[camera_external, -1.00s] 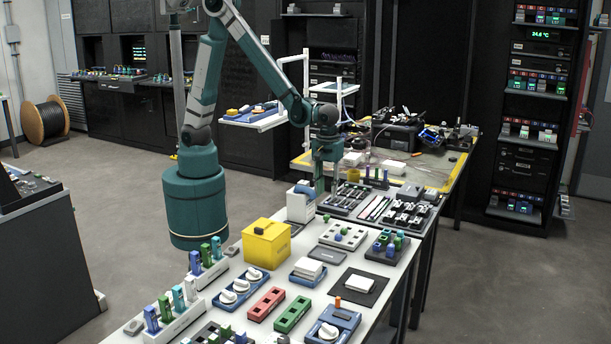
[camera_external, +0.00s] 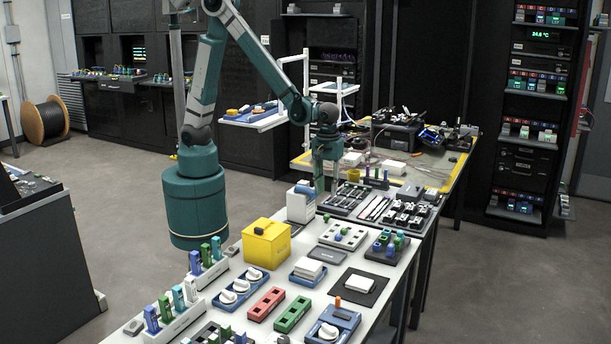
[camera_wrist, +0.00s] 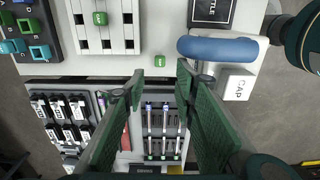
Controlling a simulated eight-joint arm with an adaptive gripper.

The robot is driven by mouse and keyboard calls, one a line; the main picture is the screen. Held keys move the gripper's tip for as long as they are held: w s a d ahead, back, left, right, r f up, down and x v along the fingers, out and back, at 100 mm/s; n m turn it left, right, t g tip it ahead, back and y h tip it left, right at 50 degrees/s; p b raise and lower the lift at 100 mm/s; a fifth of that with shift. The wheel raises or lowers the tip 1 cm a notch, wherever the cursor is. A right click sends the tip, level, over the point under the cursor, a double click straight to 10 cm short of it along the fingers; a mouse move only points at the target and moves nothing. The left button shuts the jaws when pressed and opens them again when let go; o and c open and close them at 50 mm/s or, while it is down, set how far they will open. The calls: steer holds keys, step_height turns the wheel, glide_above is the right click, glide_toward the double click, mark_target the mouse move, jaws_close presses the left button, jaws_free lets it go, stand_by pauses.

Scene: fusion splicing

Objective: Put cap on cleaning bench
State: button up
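A white block marked CAP (camera_wrist: 237,86) lies at the right in the wrist view, beside a blue rounded bar (camera_wrist: 217,48). A small green lettered cube (camera_wrist: 160,61) sits on the pale bench surface just ahead of my fingertips. My gripper (camera_wrist: 158,82) is open, with its two green fingers apart and nothing between them. In the external view my gripper (camera_external: 325,186) points down over the bench, behind a white box with a blue top (camera_external: 300,205). I cannot tell which surface is the cleaning bench; the white bench (camera_external: 285,238) stands in front.
A yellow box (camera_external: 266,243) stands left of the gripper. A rack of slim tools (camera_wrist: 163,125) lies beneath the fingers, beside black-and-white holders (camera_wrist: 62,112). A white slotted tray (camera_wrist: 107,35) lies at upper left. A yellow-edged table (camera_external: 428,175) stands behind.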

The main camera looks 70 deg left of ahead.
steer(key=a+r+m+t, duration=0.2)
steer(key=a+r, duration=0.4)
steer(key=a, duration=0.4)
steer(key=a+r+m+t+h, duration=0.1)
steer(key=a+r+m, duration=0.1)
steer(key=a+r, duration=0.6)
steer(key=a+r+m+t, duration=0.2)
steer(key=a+r, duration=0.1)
steer(key=a, duration=0.9)
steer(key=s+a+r+m+t, duration=0.1)
steer(key=s+a, duration=0.2)
steer(key=a, duration=0.2)
steer(key=s+a+r+m+t+y, duration=0.1)
steer(key=s+a+m, duration=0.1)
steer(key=a, duration=0.4)
steer(key=shift+s+a+r, duration=0.2)
steer(key=shift+s+r, duration=0.15)
steer(key=shift+s, duration=0.55)
stand_by(3.0)
